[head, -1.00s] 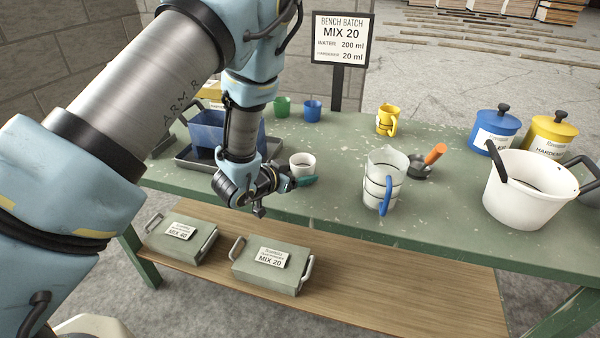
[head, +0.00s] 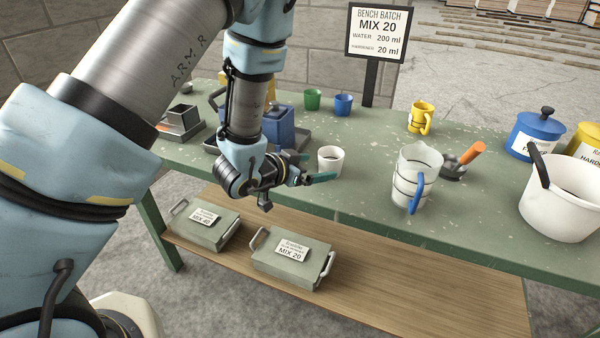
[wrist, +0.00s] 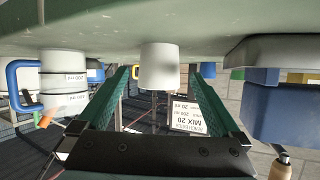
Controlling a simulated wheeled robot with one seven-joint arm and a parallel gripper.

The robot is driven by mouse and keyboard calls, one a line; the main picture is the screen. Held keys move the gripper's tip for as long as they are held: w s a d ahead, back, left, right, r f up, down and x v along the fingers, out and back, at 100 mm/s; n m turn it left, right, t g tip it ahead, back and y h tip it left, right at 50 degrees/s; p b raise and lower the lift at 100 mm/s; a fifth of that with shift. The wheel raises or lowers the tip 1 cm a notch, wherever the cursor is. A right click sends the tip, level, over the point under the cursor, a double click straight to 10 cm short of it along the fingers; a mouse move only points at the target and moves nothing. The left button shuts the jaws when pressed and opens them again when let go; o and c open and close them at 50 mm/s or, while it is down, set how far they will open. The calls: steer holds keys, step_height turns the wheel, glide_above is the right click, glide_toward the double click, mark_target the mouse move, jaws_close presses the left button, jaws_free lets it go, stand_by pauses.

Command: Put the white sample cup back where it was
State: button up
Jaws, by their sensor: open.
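The white sample cup (head: 330,161) stands upright on the green bench near its front edge. In the wrist view, which is upside down, the cup (wrist: 159,68) shows centred in the gap between the two teal fingers. My gripper (head: 313,167) is open, low at the left of the cup, with its fingers pointing toward it. It also shows in the wrist view (wrist: 158,80). The fingers do not grip the cup. I cannot tell how far the fingertips reach around it.
A clear jug with blue handle (head: 416,177) stands right of the cup, with an orange-handled tool (head: 465,160) beyond. Blue (head: 343,104) and green (head: 312,99) cups and a yellow mug (head: 421,117) stand behind. A blue bin (head: 281,130) is behind my wrist. A white bucket (head: 560,200) is at right.

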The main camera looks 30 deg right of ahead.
steer(key=b+v, duration=0.1)
steer(key=v, duration=0.5)
steer(key=shift+a, duration=0.1)
steer(key=w+a+n, duration=0.1)
steer(key=w, duration=0.1)
steer(key=w+a+t+y, duration=0.1)
steer(key=w+a, duration=0.1)
steer(key=w+a+n+t+y, duration=0.1)
steer(key=w, duration=0.1)
steer(key=shift+w+a+r+n, duration=0.15)
steer(key=shift+w+a+n, duration=0.15)
steer(key=shift+w+a, duration=0.1)
steer(key=w+a+n+t+y, duration=0.1)
steer(key=w+a+n+y, duration=0.25)
steer(key=a, duration=0.45)
steer(key=w+a+n+t+y, duration=0.1)
steer(key=w+a+n+y, duration=0.2)
steer(key=a, duration=0.5)
steer(key=s+a+r+n+g+y, duration=0.2)
steer(key=s+a+n, duration=0.1)
steer(key=a, duration=0.5)
steer(key=s+a+r+n+g+y, duration=0.2)
steer(key=s+a+r+n+g, duration=0.1)
steer(key=a, duration=0.6)
steer(key=shift+s+a, duration=0.2)
steer(key=shift+s, duration=0.6)
